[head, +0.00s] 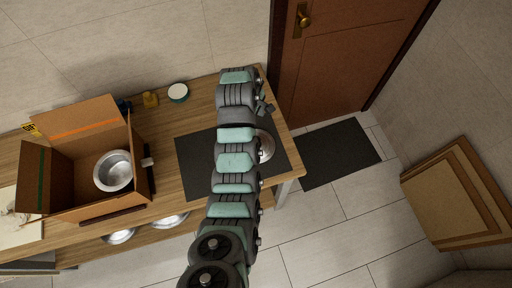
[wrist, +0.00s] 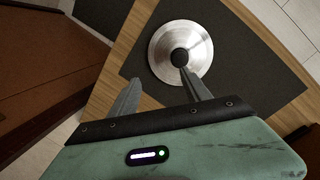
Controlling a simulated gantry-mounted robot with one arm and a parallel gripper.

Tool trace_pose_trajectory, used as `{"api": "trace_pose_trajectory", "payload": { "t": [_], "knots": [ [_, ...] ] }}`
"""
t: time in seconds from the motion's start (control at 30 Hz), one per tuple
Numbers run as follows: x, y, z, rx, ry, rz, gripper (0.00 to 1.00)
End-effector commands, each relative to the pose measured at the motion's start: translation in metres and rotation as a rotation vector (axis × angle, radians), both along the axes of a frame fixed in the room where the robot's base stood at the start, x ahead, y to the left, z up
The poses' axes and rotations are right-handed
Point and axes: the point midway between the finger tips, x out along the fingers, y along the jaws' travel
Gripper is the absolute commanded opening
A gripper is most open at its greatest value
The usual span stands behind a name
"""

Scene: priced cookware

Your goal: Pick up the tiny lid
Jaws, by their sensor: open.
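A small round silver lid with a black knob lies on the dark mat (head: 192,163) on the wooden table. In the wrist view the lid (wrist: 161,50) is beyond my gripper, its knob close to the tip of the right finger in the picture. In the head view the lid (head: 266,146) is partly hidden behind my arm. My gripper (wrist: 160,82) is open with nothing between its fingers. I cannot tell if the right finger touches the knob.
An open cardboard box (head: 141,160) with a metal pot (head: 113,171) stands on the left of the table (head: 196,100). A small white and teal container (head: 178,92) and a yellow item (head: 150,99) stand at the back. Metal bowls (head: 171,220) sit on a lower level at the front.

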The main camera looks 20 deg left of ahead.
Motion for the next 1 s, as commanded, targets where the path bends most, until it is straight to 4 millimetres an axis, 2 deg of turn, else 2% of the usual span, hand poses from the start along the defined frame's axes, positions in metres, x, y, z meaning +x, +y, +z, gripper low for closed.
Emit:
{"api": "trace_pose_trajectory", "payload": {
  "t": [0.1, 0.2, 0.6, 0.77, 1.0],
  "knots": [
    [-0.021, 0.002, 0.005, -0.036, 0.092, 0.033, 0.56],
    [-0.028, 0.001, 0.005, -0.048, 0.125, 0.045, 0.56],
    [-0.030, -0.008, -0.045, -0.051, 0.133, 0.044, 0.56],
    [-0.029, -0.007, -0.053, -0.050, 0.129, 0.045, 0.56],
    [-0.031, -0.010, -0.077, -0.051, 0.132, 0.044, 0.56]
  ]
}}
